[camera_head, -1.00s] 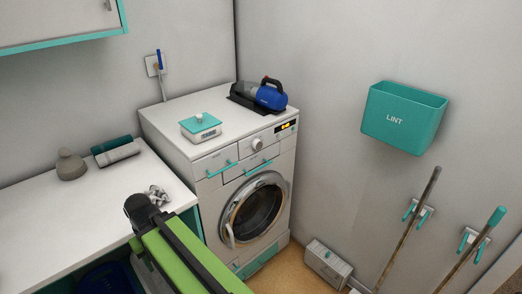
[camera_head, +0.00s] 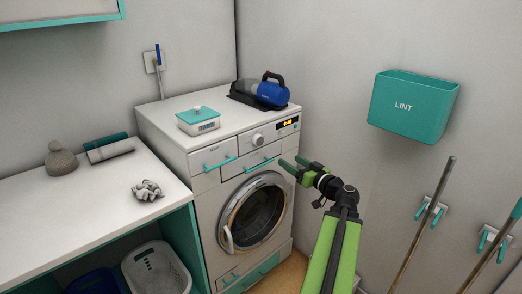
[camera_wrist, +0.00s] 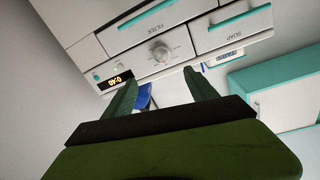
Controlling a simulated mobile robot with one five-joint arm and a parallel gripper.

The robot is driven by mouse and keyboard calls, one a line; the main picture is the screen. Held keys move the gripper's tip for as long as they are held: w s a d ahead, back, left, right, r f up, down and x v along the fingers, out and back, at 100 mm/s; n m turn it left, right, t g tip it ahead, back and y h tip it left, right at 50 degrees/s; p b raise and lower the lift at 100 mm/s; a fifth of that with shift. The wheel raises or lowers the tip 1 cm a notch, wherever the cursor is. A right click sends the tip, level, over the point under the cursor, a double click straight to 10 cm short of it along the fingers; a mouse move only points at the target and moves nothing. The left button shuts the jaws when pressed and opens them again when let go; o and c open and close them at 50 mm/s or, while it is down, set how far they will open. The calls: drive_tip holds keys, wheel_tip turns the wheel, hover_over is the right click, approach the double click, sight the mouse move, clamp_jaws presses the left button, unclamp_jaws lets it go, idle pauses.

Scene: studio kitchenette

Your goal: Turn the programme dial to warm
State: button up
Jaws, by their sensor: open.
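The programme dial (camera_head: 258,139) is a round whitish knob on the front panel of the washing machine (camera_head: 205,205), left of an orange-lit display (camera_head: 287,124). In the wrist view the dial (camera_wrist: 160,51) appears beyond the fingers, with small markings around it too small to read. The display (camera_wrist: 119,79) shows there too. My gripper (camera_head: 290,165) is open and empty, in front of the machine, below and right of the dial and apart from it. In the wrist view my gripper's (camera_wrist: 160,85) two green fingers are spread with the dial above the gap between them.
A teal-lidded container (camera_head: 198,119) and a blue handheld vacuum (camera_head: 264,92) stand on the machine. A drawer (camera_head: 213,157) with teal handle lies left of the dial. A teal lint bin (camera_head: 413,108) hangs on the right wall. A counter (camera_head: 75,205) stands left.

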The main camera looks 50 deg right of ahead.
sight(260, 142)
drive_tip(key=w, duration=0.5)
drive_tip(key=w+d, duration=0.1)
drive_tip(key=w, duration=0.5)
drive_tip(key=w+d, duration=0.1)
drive_tip(key=w, duration=0.5)
drive_tip(key=shift+w+d, duration=0.2)
